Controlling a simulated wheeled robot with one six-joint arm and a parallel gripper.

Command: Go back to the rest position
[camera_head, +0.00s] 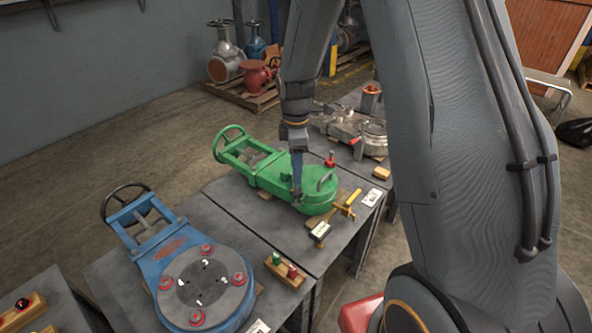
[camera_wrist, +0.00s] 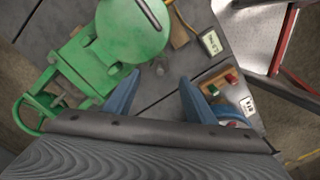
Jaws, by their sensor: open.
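My gripper (camera_head: 297,196) hangs from the arm in front of the green valve (camera_head: 265,172) in the head view, and its fingers point down. In the wrist view the two blue fingers of my gripper (camera_wrist: 158,84) stand apart with nothing between them. The green valve (camera_wrist: 125,35) lies ahead of them in that view, with its handwheel at the left. The fingers' exact height over the valve and table is hard to tell.
A blue valve (camera_head: 160,240) with red-ringed bolts lies on the nearer table. A wooden block with buttons (camera_head: 285,270), a small meter (camera_head: 320,232) and a yellow-handled tool (camera_head: 348,206) lie close by. A grey valve (camera_head: 350,128) is behind. Several valves stand on a pallet (camera_head: 262,98).

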